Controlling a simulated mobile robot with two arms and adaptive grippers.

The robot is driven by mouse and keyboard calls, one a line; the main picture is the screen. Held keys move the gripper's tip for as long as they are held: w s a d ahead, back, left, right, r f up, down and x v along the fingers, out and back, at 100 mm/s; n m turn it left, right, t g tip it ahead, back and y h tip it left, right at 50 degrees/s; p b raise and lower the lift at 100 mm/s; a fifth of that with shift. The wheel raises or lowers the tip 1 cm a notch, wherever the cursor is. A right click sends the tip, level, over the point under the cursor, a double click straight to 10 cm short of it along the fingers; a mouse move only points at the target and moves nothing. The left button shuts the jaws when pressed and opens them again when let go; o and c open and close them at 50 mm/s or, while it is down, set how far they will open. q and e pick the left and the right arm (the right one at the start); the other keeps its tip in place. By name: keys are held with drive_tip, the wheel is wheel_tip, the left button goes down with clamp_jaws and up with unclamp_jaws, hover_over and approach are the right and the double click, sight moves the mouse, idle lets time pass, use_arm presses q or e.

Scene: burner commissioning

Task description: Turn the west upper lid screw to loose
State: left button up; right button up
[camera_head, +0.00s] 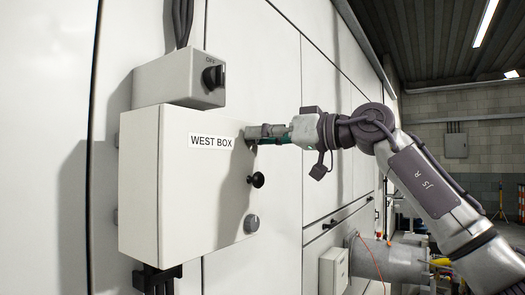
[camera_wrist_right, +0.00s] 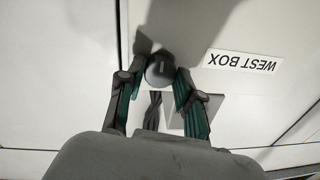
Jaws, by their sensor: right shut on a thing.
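The west box (camera_head: 180,190) is a pale wall cabinet with a "WEST BOX" label (camera_head: 211,141) on its lid. My right gripper (camera_head: 253,133) reaches in from the right to the lid's upper right corner. In the right wrist view, the round grey upper lid screw (camera_wrist_right: 160,69) sits between the tips of my right gripper (camera_wrist_right: 158,80), which is shut on it. The gripper hides most of this screw in the head view. The label (camera_wrist_right: 242,62) appears upside down in the wrist view. My left gripper is not in view.
A black knob (camera_head: 257,180) and a round grey lower lid screw (camera_head: 251,223) sit below on the lid's right side. A switch box (camera_head: 180,80) with a black rotary knob (camera_head: 213,77) marked OFF stands above the cabinet. A grey cylinder (camera_head: 390,262) juts out at the lower right.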

drive_tip(key=shift+f, duration=0.1)
idle(0.5)
drive_tip(key=o, duration=1.2)
drive_tip(key=shift+c, duration=0.2)
drive_tip(key=v, duration=1.2)
